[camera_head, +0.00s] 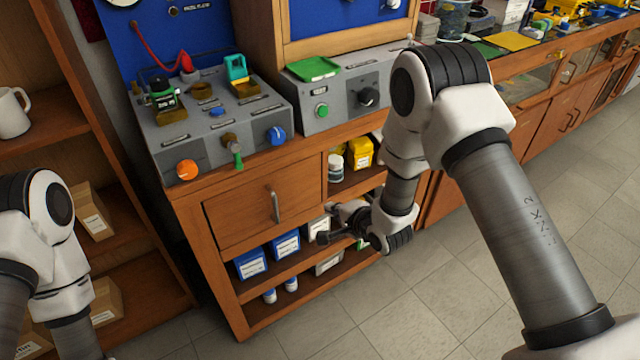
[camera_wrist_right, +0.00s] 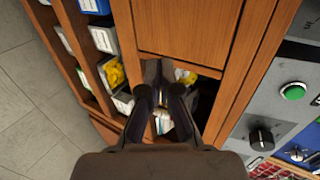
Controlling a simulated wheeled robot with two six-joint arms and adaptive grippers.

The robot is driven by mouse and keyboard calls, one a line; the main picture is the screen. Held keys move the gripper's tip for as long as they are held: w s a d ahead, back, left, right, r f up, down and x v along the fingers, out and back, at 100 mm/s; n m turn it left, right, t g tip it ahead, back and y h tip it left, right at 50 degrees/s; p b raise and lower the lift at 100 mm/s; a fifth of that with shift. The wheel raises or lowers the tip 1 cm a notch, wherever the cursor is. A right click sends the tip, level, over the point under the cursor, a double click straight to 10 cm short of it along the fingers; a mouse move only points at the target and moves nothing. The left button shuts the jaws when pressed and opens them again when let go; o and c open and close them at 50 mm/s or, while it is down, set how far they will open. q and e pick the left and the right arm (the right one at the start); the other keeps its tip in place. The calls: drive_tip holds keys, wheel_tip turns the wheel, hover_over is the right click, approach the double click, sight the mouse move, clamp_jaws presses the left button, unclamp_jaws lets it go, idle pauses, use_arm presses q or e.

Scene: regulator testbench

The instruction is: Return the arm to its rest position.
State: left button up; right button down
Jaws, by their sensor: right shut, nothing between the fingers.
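My right arm (camera_head: 520,230) reaches in from the right of the head view, bent at the elbow. Its gripper (camera_head: 328,226) is in front of the open shelves of the wooden cabinet (camera_head: 198,232), below and right of the drawer handle. In the right wrist view the dark gripper fingers (camera_wrist_right: 160,80) are together with nothing held between them. Whether they touch the cabinet cannot be told. My left arm (camera_head: 50,240) shows at the left edge of the head view. Its gripper is out of the frame.
The grey test panel (camera_head: 215,130) with knobs sits on the cabinet top, beside a second panel (camera_head: 335,92). The shelves hold blue boxes (camera_head: 286,245) and a yellow box (camera_head: 360,152). A wooden bookcase with a white mug (camera_head: 12,113) stands left. The tiled floor (camera_head: 450,300) is clear.

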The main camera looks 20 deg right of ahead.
drive_tip(key=s+d+f+g+h+p, duration=0.1)
drive_tip(key=s+f+g+p, duration=0.1)
drive_tip(key=s+f, duration=0.45)
drive_tip(key=s+d+f+g+h+p, duration=0.1)
drive_tip(key=s+d+f+g, duration=0.15)
drive_tip(key=s, duration=0.65)
drive_tip(key=s+d+f+n+g+h, duration=0.1)
drive_tip(key=s+n+g, duration=0.2)
drive_tip(key=s+n, duration=0.4)
drive_tip(key=s+d+n+g, duration=0.1)
drive_tip(key=s+n+g, duration=0.3)
drive_tip(key=s, duration=0.9)
drive_tip(key=n, duration=0.3)
drive_tip(key=shift+s+d+f+h+p, duration=0.15)
drive_tip(key=shift+d+f+h+p, duration=0.15)
drive_tip(key=shift+d+f+h, duration=0.1)
